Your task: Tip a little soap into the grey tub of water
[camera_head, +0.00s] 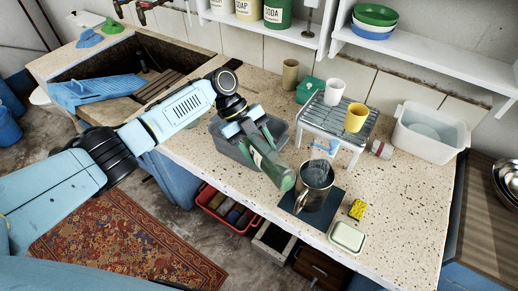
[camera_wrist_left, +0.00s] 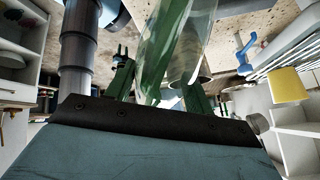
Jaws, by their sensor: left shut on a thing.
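My left gripper (camera_head: 254,132) is shut on a green bottle (camera_head: 268,165), holding it tilted above the counter. One bottle end points down toward a steel jug (camera_head: 316,186) on a dark mat. The bottle also shows between the fingers in the left wrist view (camera_wrist_left: 165,45), partly see-through. The grey tub (camera_head: 228,150) stands on the counter behind and left of the bottle, partly hidden by the gripper. I cannot make out its water clearly. My right gripper is not in view.
A wire rack (camera_head: 340,118) holds a white cup (camera_head: 335,92) and a yellow cup (camera_head: 356,117). A whitish bin (camera_head: 430,130) stands at right. A yellow sponge (camera_head: 357,209) and a pale soap dish (camera_head: 348,237) lie near the front edge.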

